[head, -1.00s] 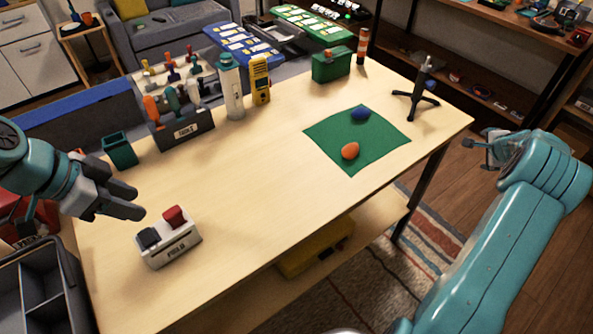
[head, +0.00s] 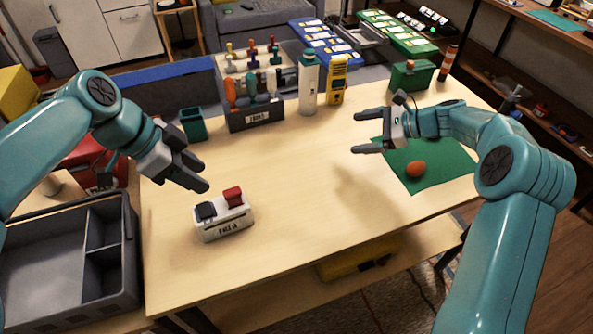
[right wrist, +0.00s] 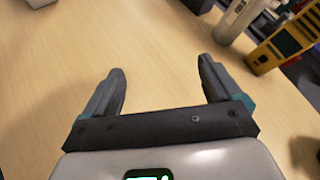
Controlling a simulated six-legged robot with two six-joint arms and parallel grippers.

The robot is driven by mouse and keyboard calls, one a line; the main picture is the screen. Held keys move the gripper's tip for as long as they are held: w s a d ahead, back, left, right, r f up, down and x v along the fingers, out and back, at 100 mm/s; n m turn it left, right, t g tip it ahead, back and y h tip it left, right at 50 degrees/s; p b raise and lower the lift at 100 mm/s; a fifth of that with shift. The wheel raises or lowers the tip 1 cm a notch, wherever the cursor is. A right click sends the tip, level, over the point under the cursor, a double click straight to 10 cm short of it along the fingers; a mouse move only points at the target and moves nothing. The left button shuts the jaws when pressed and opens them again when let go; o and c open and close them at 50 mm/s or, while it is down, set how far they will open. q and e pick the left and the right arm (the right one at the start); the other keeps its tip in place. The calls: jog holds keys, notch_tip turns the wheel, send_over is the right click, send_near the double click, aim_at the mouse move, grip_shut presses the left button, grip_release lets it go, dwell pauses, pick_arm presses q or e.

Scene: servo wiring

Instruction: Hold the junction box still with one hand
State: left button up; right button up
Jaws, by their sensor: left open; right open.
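The junction box is most likely the small white box (head: 224,226) with a black block and a red block on top and dark lettering on its front. It sits upright on the table near the front left edge. My left gripper (head: 200,172) is open and empty, above and just behind the box, apart from it. My right gripper (head: 356,132) is open and empty over the middle of the table, well to the right of the box. In the right wrist view my right gripper (right wrist: 162,75) has bare table between its fingers.
A grey divided bin (head: 128,285) stands at the left. A tool rack (head: 254,119), a green cup (head: 193,124), a white bottle (head: 308,88) and a yellow meter (head: 337,85) line the back. A green mat (head: 440,175) holds an orange piece (head: 415,169). The table's middle is clear.

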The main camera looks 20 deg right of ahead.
aim_at(231, 213)
jog(key=a+g+y, duration=0.1)
jog(key=a, duration=0.2)
jog(key=s+a+n+g+y, duration=0.1)
jog(key=a, duration=0.3)
jog(key=a+n+g, duration=0.1)
jog(key=a+g, duration=0.1)
jog(key=a, duration=0.2)
jog(key=shift+s+a+f+y, duration=0.15)
jog(key=shift+s+f+y, duration=0.1)
jog(key=shift+y, duration=0.15)
jog(key=s+a+n+g, duration=0.1)
jog(key=a, duration=0.2)
jog(key=s+a+n+g, duration=0.1)
jog(key=s+a+g, duration=0.1)
jog(key=a, duration=0.1)
jog(key=s+a+n+g+y, duration=0.1)
jog(key=a+g, duration=0.1)
jog(key=a, duration=0.2)
jog(key=shift+s+r, duration=0.25)
jog(key=shift+s, duration=0.1)
jog(key=x, duration=1.6)
jog(key=shift+a+r, duration=0.1)
jog(key=shift+a, duration=0.1)
